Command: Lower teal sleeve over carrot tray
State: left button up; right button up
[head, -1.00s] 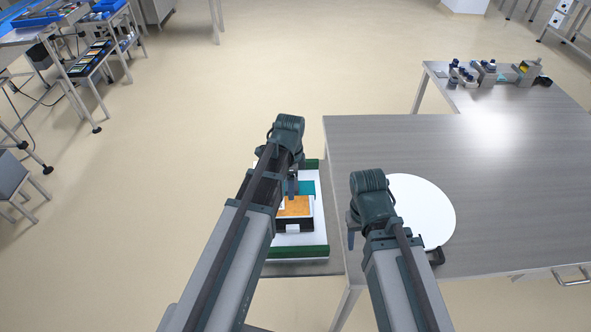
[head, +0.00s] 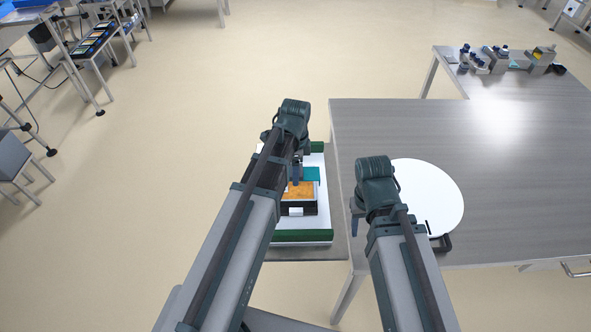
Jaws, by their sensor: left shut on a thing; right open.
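The carrot tray (head: 301,191) is dark-walled with an orange top and sits on a white surface between green bars. The teal sleeve (head: 312,175) shows at the tray's far edge, partly hidden by my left arm. My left gripper (head: 297,178) is over the tray's far side and shut on the teal sleeve. Its fingertips are small and partly covered. I cannot tell how far the sleeve is around the tray. My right gripper (head: 355,226) is open and empty, between the tray and a white round plate.
The white round plate (head: 432,190) lies on a grey metal table (head: 480,140) at right, with a dark handle-like part at its near edge. Small bottles and devices (head: 500,60) stand at the table's far end.

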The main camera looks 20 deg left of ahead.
pick_arm(q)
jog(key=shift+f+b, duration=1.6)
jog(key=shift+f, duration=0.25)
pick_arm(e)
jog(key=shift+f, duration=1.85)
pick_arm(q)
jog(key=shift+a+f, duration=0.1)
jog(key=shift+a, duration=0.1)
pick_arm(e)
jog(key=shift+f, duration=0.15)
pick_arm(q)
jog(key=o, duration=1.3)
jog(key=shift+c, duration=1.1)
notch_tip(320, 180, up, 7)
jog(key=p, duration=0.7)
pick_arm(e)
notch_tip(320, 180, up, 7)
